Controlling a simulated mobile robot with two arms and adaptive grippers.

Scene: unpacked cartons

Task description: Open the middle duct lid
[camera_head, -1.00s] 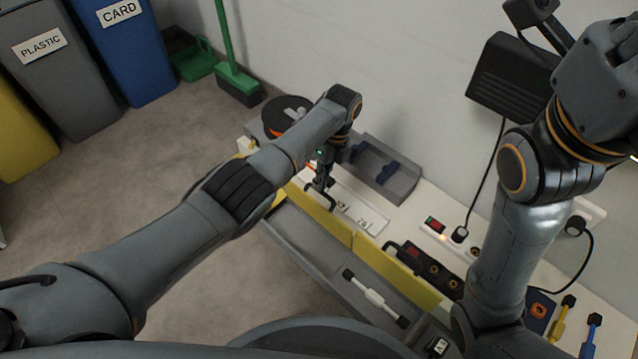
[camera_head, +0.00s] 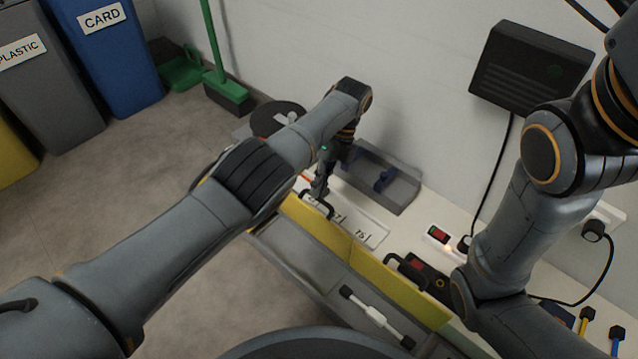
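A long grey duct (camera_head: 290,258) runs along the front of the white bench, its inside visible from above. Yellow lid panels stand up along its back edge: a left one (camera_head: 318,228) and a right one (camera_head: 395,290), with a seam between them. A black handle (camera_head: 326,209) is at the top of the left panel, and another (camera_head: 392,262) is on the right panel. My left gripper (camera_head: 319,190) points down right at the left panel's handle. Its fingers are small and dark, so grip on the handle is unclear. My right arm is at the right; its gripper is outside the view.
A white bar with black ends (camera_head: 376,318) lies in the duct. On the bench are a grey tray (camera_head: 392,192) with blue parts, a white label strip (camera_head: 370,234) and a power strip (camera_head: 437,235). A green broom (camera_head: 222,80) and bins stand at the back left.

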